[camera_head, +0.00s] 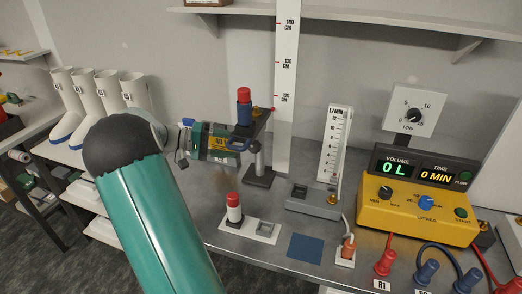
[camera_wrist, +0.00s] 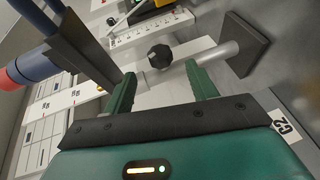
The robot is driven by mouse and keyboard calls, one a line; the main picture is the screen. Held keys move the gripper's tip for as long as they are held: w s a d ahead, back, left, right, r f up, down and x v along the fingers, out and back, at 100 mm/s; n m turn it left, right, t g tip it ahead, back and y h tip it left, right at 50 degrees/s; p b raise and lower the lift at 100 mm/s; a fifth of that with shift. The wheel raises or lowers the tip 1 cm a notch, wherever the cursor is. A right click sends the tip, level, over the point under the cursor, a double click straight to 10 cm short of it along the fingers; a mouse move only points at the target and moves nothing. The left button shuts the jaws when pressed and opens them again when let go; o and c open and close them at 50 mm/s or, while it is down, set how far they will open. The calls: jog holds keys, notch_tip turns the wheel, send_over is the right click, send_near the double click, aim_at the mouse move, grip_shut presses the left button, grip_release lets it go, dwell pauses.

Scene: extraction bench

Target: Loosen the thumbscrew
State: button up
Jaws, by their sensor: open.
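The thumbscrew shows as a black lobed knob (camera_wrist: 160,56) in the wrist view, on the side of a grey metal post (camera_wrist: 212,60). My gripper (camera_wrist: 161,84) is open, and its two green fingers point toward the knob. The knob lies just beyond the fingertips, roughly midway between them; I see no contact. In the head view my gripper (camera_head: 238,146) is beside the stand, whose dark base (camera_head: 261,178) rests on the bench. A dark arm on the stand carries a blue vessel (camera_head: 244,113) with a red top (camera_head: 244,93).
A white height scale (camera_head: 285,80) stands behind the stand. A grey block with a flow gauge (camera_head: 336,145) is to the right, then a yellow console (camera_head: 415,205). A red-capped bottle (camera_head: 234,208) sits on a white holder in front. White boots (camera_head: 100,100) stand left.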

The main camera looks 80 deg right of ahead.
aim_at(255, 145)
jog(key=x, duration=1)
jog(key=shift+s+d, duration=0.1)
jog(key=shift+s, duration=0.05)
jog(key=c, duration=1)
